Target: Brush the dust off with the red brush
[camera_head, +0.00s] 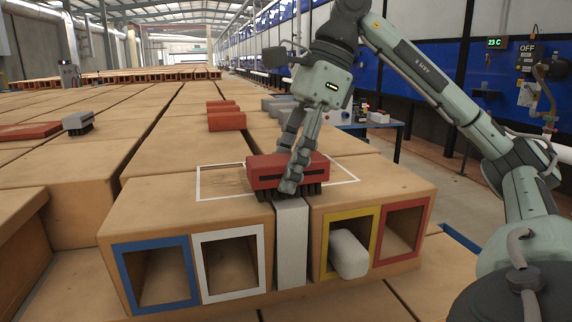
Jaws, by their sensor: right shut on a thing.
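The red brush (262,172) has a red block body and dark bristles underneath. It rests bristles down on top of the front hollow brick, within the right part of a white square outline (215,198). My right gripper (287,183) comes down from above and is shut on the brush, its fingers covering part of the body. Brownish dust marks (228,178) show inside the outline, to the left of the brush. Whether dust lies under the brush is hidden. My left gripper is not in view.
The front brick has openings framed in blue (158,243), white (204,270), yellow (325,232) and red. A white block (348,254) sticks out of the yellow one. A grey strip (291,245) stands between them. Red blocks (226,121) and grey blocks lie farther back.

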